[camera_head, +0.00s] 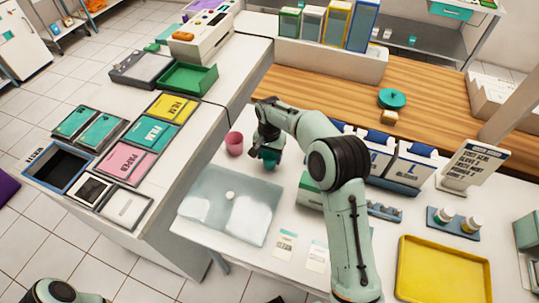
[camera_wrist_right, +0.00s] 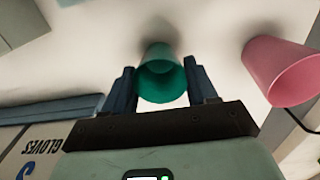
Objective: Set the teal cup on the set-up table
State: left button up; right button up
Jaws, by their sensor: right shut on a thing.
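The teal cup (camera_head: 270,159) is in my right gripper (camera_head: 267,143), over the white table (camera_head: 245,262) beside a pink cup (camera_head: 234,144). In the right wrist view the teal cup (camera_wrist_right: 161,76) sits between the two dark fingers of the right gripper (camera_wrist_right: 162,88), which is shut on it. The gripper hides part of the cup in the head view. I cannot tell whether the cup's base touches the surface. My left gripper is not in view; only part of that arm shows at the lower left.
The pink cup also shows in the right wrist view (camera_wrist_right: 282,70), right of the teal cup and apart from it. Glove boxes (camera_head: 408,165) stand right of my arm. A yellow tray (camera_head: 443,272) is at lower right.

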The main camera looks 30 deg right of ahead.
jog(key=shift+f, duration=0.15)
jog(key=o, duration=1.1)
jog(key=shift+c, duration=0.2)
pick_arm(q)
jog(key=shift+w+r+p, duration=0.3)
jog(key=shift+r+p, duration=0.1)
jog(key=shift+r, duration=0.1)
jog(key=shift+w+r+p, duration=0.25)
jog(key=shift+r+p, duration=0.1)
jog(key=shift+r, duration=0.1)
pick_arm(e)
notch_tip(320, 180, up, 12)
jog(key=shift+r, duration=0.2)
